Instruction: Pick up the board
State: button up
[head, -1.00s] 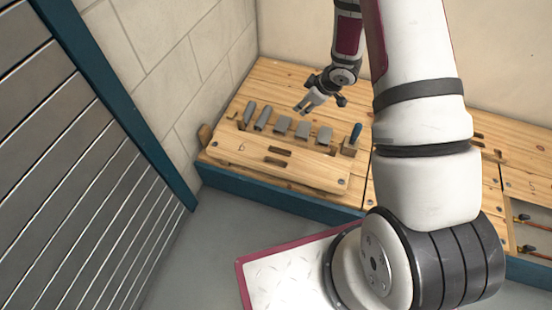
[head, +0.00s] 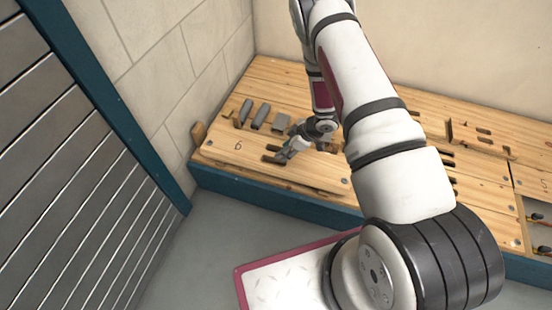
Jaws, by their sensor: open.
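The board (head: 236,153) is a pale wooden panel with a dark "6" mark, lying at the front left of the wooden bench. It has dark slots near its middle, partly hidden by my gripper. My gripper (head: 280,157) is open and points down and left over the board, with its fingertips at the slots. I cannot tell whether the fingers touch the board or are just above it. Nothing shows between them.
Several grey tools (head: 260,115) stand in a row behind the board, some hidden by my gripper and arm. A block wall (head: 165,70) rises close on the left. More slotted wood (head: 480,140) lies at the right.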

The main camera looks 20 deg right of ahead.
jog(key=shift+b+x, duration=1.6)
jog(key=shift+x, duration=1.1)
jog(key=shift+d, duration=0.1)
grip_shut()
jog(key=shift+w, duration=0.1)
